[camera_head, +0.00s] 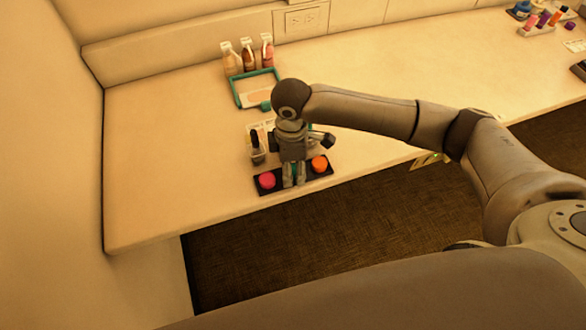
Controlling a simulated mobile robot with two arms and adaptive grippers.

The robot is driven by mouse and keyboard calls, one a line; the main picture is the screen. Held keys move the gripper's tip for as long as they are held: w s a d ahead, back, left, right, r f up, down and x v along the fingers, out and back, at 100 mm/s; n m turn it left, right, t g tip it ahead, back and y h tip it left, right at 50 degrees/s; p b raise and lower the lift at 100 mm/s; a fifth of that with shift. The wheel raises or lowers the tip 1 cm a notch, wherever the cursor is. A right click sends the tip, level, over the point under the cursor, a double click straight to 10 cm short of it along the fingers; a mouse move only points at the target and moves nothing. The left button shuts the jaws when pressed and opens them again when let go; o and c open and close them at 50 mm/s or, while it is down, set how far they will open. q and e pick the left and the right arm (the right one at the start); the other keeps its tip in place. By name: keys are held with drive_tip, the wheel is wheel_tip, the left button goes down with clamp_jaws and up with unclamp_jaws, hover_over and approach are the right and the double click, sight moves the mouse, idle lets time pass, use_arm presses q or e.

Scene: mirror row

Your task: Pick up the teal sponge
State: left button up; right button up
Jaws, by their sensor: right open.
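A black tray (307,182) lies near the front edge of the counter. My right gripper (294,178) points down over the middle of the tray, between these two. Its fingers are open. A small strip of teal (295,171) shows between the fingers, most likely the teal sponge; the fingers hide most of it. I cannot tell whether they touch it. My left gripper is not in view.
A dark bottle (257,153) stands close left of my right gripper. Behind are a teal-rimmed tray (240,97) and several bottles (248,56) by the wall. More small items (545,18) stand far right. The counter's left part is clear.

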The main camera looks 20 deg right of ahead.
drive_tip(key=c, duration=0.8)
drive_tip(key=shift+r, duration=0.1)
drive_tip(key=shift+r, duration=0.45)
wheel_tip(320, 180, up, 2)
drive_tip(key=shift+r, duration=0.25)
drive_tip(key=shift+s+a+r, duration=0.3)
drive_tip(key=shift+s+r, duration=1.3)
drive_tip(key=shift+s, duration=0.7)
drive_tip(key=shift+s+a+r, duration=0.3)
drive_tip(key=shift+s+r, duration=1.25)
drive_tip(key=shift+s, duration=0.8)
drive_tip(key=shift+s+a+r, duration=0.3)
drive_tip(key=shift+s+r, duration=1.3)
drive_tip(key=shift+s, duration=0.7)
